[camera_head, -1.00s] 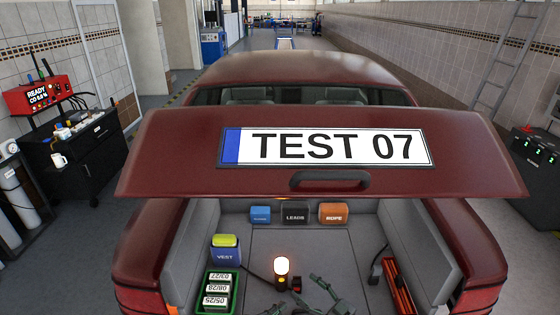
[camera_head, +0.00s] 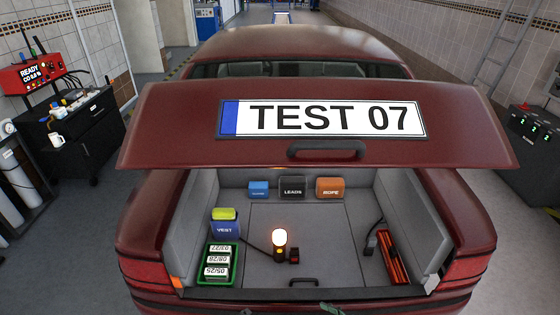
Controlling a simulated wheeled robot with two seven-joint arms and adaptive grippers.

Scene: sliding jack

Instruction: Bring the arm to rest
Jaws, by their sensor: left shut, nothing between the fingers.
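My left gripper (camera_head: 331,308) shows only as a small greenish dark part at the bottom edge of the head view, in front of the car's rear sill. It is shut with nothing held. The rest of it lies below the picture. My right gripper is not in view. The dark red car's boot lid (camera_head: 440,130) stands raised, with the TEST 07 plate (camera_head: 322,118) on it. The boot floor (camera_head: 330,235) below is clear of my gripper.
The rear sill (camera_head: 300,293) lies just above my gripper in the picture.

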